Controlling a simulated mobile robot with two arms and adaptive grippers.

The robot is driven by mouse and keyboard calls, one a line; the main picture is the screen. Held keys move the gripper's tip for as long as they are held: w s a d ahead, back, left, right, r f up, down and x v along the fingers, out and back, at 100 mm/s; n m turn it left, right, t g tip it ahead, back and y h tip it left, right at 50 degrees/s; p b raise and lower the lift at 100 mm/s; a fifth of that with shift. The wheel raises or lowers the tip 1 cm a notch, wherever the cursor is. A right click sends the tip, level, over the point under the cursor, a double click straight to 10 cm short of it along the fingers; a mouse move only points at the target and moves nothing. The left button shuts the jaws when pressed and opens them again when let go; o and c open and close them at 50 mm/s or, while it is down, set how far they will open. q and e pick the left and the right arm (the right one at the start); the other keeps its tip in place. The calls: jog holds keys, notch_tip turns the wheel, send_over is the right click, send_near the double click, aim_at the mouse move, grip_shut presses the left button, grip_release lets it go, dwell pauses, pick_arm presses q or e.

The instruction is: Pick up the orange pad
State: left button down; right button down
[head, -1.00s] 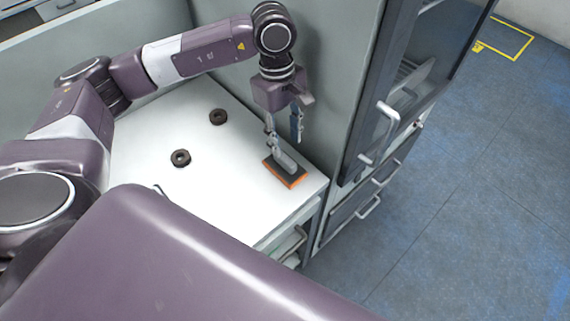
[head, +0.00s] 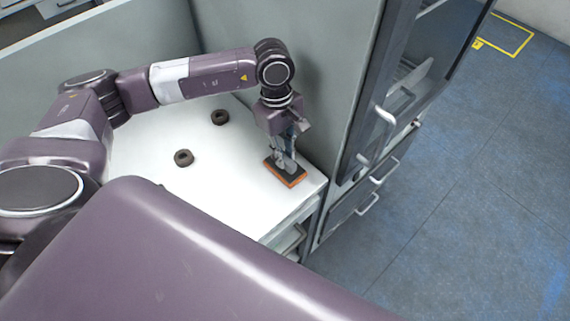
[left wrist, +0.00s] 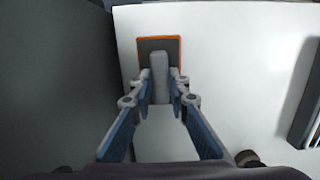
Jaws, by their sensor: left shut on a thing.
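The orange pad (head: 287,178) lies flat on the white counter near its right corner. It has a dark top and a grey upright handle, partly hidden by my gripper in the head view. In the left wrist view the pad (left wrist: 146,44) shows its orange rim, with the grey handle (left wrist: 160,75) standing up from it. My left gripper (head: 284,162) points down over the pad. Its fingers (left wrist: 161,92) are closed in on both sides of the handle. My right gripper is not in view.
Two dark rings (head: 184,158) (head: 220,117) lie on the white counter (head: 215,195) left of the pad. A grey wall stands behind the gripper. A cabinet with metal handles (head: 387,114) stands close on the right. The counter's front left is clear.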

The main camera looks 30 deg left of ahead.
aim_at(285, 157)
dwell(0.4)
pick_arm(q)
jog(key=shift+w+r, duration=0.1)
jog(key=shift+r, duration=0.35)
notch_tip(285, 157, up, 19)
jog(key=b, duration=0.4)
